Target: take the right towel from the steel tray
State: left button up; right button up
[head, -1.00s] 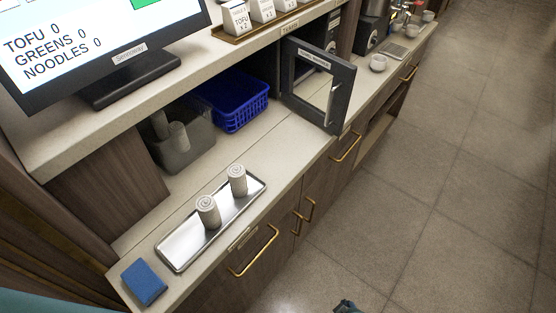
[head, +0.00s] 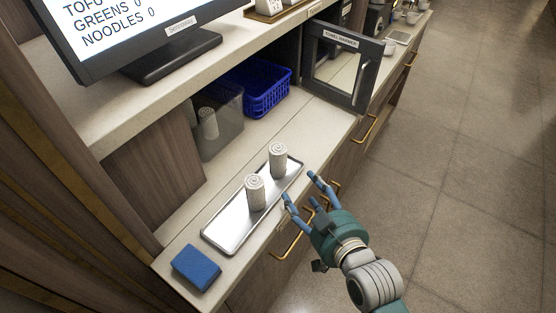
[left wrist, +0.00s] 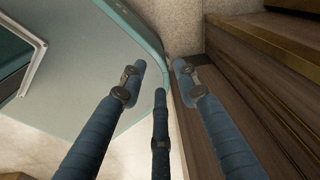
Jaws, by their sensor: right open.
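A steel tray (head: 222,236) lies on the counter with two rolled white towels standing upright on it. The left towel (head: 255,193) stands near the tray's middle. The right towel (head: 278,160) stands farther back, toward the tray's far end. My right gripper (head: 304,190) is open and empty, to the right of the tray beyond the counter's front edge, its fingers pointing toward the towels and apart from them. My left gripper (left wrist: 158,80) shows only in the left wrist view, its fingers spread with nothing between them.
A blue sponge (head: 196,268) lies at the counter's near end. A grey bin (head: 222,130) holding a rolled towel and a blue basket (head: 268,88) stand behind the tray. The open towel warmer door (head: 341,62) juts out beyond the tray.

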aim_at(285, 161)
jog(key=shift+t+y, duration=0.3)
jog(key=shift+t, duration=0.4)
jog(key=w+a, duration=0.1)
jog(key=w, duration=0.1)
jog(key=w+a+r, duration=0.1)
jog(key=w, duration=0.1)
jog(key=w+a+r, duration=0.1)
jog(key=w, duration=0.1)
jog(key=shift+a+r+p, duration=0.1)
jog(key=shift+a+p, duration=0.2)
jog(key=shift+p, duration=0.1)
jog(key=p+x, duration=0.1)
jog(key=x, duration=0.4)
jog(key=shift+w+a, duration=0.2)
jog(key=shift+w, duration=0.15)
pick_arm(q)
jog(key=shift+s+a+r, duration=0.2)
jog(key=shift+a+r, duration=0.05)
jog(key=shift+r, duration=0.3)
jog(key=shift+s+a+r, duration=0.15)
jog(key=shift+a+r, duration=0.05)
jog(key=shift+r, duration=0.3)
pick_arm(e)
jog(key=shift+s, duration=0.1)
jog(key=c, duration=0.8)
jog(key=shift+r, duration=0.1)
jog(key=shift+c, duration=0.2)
